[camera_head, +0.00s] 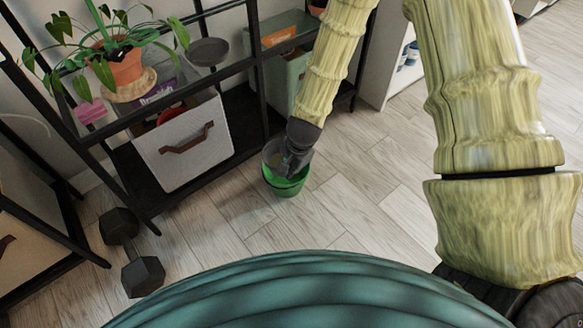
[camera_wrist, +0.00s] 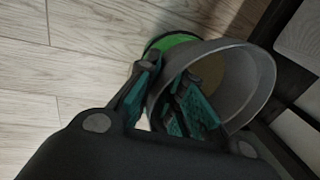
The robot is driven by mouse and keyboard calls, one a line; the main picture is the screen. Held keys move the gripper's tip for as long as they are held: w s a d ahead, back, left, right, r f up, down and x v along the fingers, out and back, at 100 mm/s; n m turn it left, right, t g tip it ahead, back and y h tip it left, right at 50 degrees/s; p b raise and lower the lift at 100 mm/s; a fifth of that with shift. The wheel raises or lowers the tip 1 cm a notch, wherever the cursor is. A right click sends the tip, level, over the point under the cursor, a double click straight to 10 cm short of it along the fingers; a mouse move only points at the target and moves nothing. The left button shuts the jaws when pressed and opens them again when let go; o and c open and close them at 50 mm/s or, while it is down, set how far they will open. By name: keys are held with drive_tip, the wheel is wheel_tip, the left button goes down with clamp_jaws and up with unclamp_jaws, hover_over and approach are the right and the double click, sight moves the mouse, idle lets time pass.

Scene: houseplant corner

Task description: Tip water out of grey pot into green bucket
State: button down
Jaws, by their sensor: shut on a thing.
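My gripper (camera_wrist: 165,95) is shut on the wall of the grey pot (camera_wrist: 257,85), with one teal finger outside the wall and one inside. The wrist view looks into the pot's mouth, where a tan patch shows; I cannot make out water. The green bucket (camera_head: 286,188) stands on the floor in front of the shelf. In the head view my gripper (camera_head: 290,160) is at the bucket's mouth and hides much of it. The bucket's green rim (camera_wrist: 168,42) shows behind the pot in the wrist view. How far the pot is tilted is unclear.
A black shelf (camera_head: 248,120) stands close behind the bucket, holding a white fabric bin (camera_head: 185,155), a potted plant (camera_head: 125,68), a dark grey dish (camera_head: 208,51) and a grey-green box (camera_head: 285,75). A dumbbell (camera_head: 142,275) lies front left. The wooden floor (camera_head: 370,165) to the right is clear.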

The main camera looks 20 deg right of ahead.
drive_tip(key=shift+f, duration=0.45)
drive_tip(key=shift+r+p, duration=0.35)
drive_tip(key=shift+r, duration=0.05)
drive_tip(key=shift+r+g+y+p, duration=0.2)
drive_tip(key=shift+g+y+p, duration=0.1)
drive_tip(key=shift+g+p, duration=0.2)
drive_tip(key=shift+s+a+r+g+y+p, duration=0.2)
drive_tip(key=shift+g+y+p, duration=0.25)
drive_tip(key=shift+g, duration=0.3)
drive_tip(key=shift+s+r+g+y+p, duration=0.1)
drive_tip(key=shift+r+g+y+p, duration=0.3)
drive_tip(key=shift+g, duration=0.35)
drive_tip(key=r+p, duration=0.1)
drive_tip(key=p, duration=0.2)
drive_tip(key=shift+w+g+y, duration=0.1)
drive_tip(key=shift+g+y, duration=0.25)
drive_tip(key=shift+g, duration=0.05)
